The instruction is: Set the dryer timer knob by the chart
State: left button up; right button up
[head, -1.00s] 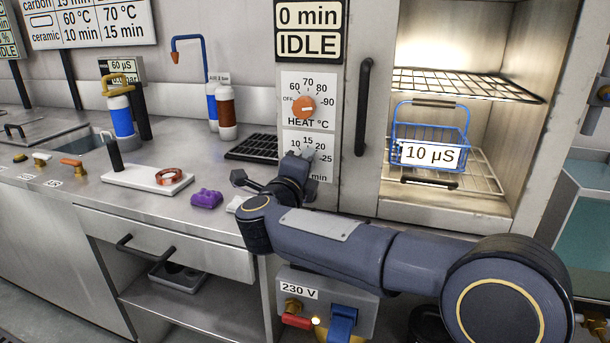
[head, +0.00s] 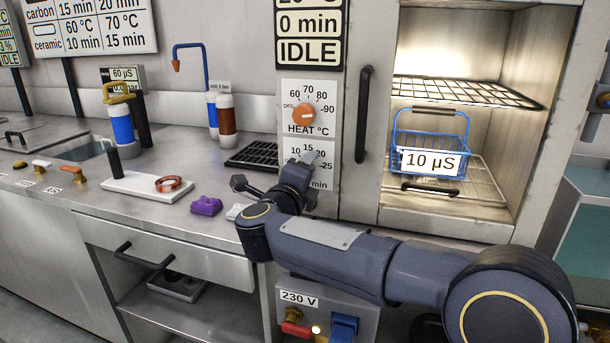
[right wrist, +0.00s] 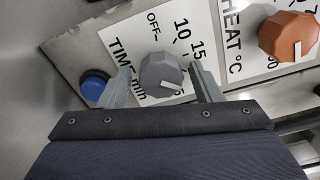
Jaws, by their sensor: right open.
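The grey timer knob (right wrist: 162,74) is on a white dial plate lettered OFF, 10, 15 and TIME min in the right wrist view. My right gripper (right wrist: 163,82) is open, with one finger on each side of the knob; I cannot tell whether they touch it. In the head view my right gripper (head: 300,163) covers most of the timer dial. The wall chart (head: 88,25) at upper left has carbon and ceramic rows with temperatures and minutes. The dryer display (head: 310,37) reads 0 min and IDLE. My left gripper is not in view.
The orange heat knob (head: 304,112) is just above the timer dial. A blue button (right wrist: 94,84) is beside the dial. The dryer chamber (head: 460,120) is open and holds a blue basket (head: 429,141) labelled 10 µS. A purple object (head: 206,205) lies on the bench.

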jog(key=v, duration=0.7)
jog(key=shift+s+a+p, duration=0.15)
jog(key=shift+s+p, duration=0.2)
jog(key=shift+p, duration=0.1)
